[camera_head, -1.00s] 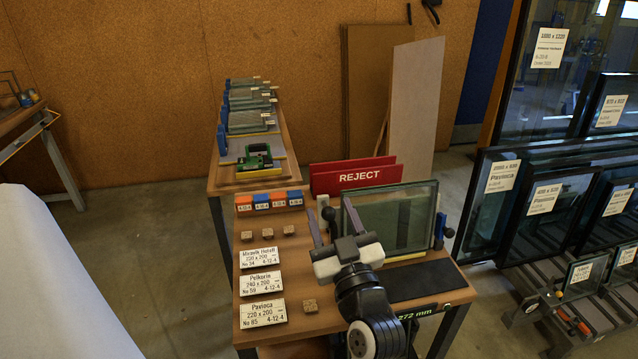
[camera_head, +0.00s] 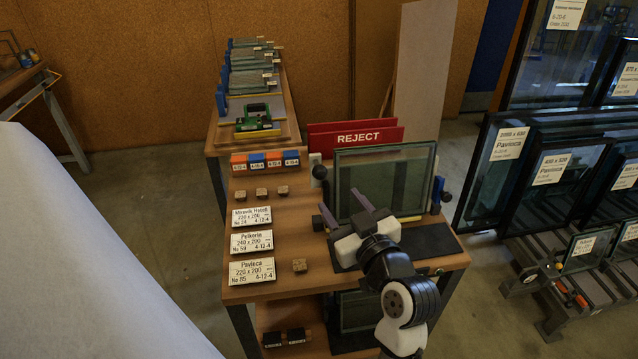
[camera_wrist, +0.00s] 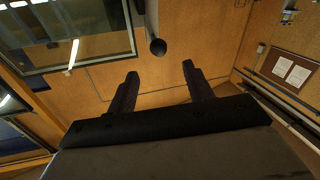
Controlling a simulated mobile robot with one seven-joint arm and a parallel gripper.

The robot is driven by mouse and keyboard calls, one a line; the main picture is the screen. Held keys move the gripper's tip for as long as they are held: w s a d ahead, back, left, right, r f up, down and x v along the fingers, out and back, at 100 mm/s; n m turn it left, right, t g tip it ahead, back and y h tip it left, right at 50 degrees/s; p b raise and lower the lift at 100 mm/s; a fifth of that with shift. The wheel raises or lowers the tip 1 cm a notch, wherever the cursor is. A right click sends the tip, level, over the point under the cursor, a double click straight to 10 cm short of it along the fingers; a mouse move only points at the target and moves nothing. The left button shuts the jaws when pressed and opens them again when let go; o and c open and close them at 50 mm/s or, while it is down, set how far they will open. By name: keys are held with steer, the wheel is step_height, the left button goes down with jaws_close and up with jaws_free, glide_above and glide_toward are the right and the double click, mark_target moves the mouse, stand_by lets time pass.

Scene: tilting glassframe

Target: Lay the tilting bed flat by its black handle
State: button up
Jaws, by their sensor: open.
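The tilting bed stands steeply raised on the near table, with a framed glass pane (camera_head: 386,181) on it. A black ball-ended handle (camera_head: 319,172) is at its left side. The wrist view shows a round black knob (camera_wrist: 157,47) beyond the gap between my fingers, apart from them; it appears to be this handle. My gripper (camera_head: 342,203) is open and empty, in front of the bed's lower left part. Its two dark fingers also show in the wrist view (camera_wrist: 160,74). My gripper and arm hide part of the bed's base.
A red REJECT rack (camera_head: 358,139) stands behind the bed. Labels (camera_head: 252,242), cork blocks (camera_head: 299,265) and coloured blocks (camera_head: 265,160) lie on the table's left. Large glass panes (camera_head: 503,165) stand at right. A white surface (camera_head: 70,260) fills the lower left.

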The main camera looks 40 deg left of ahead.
mark_target(322, 176)
steer(key=shift+w+a+f+b, duration=0.2)
steer(key=shift+a+b, duration=0.1)
steer(key=shift+b, duration=1.85)
steer(key=shift+t, duration=0.3)
steer(key=x, duration=1.1)
steer(key=shift+r, duration=0.15)
jaws_close()
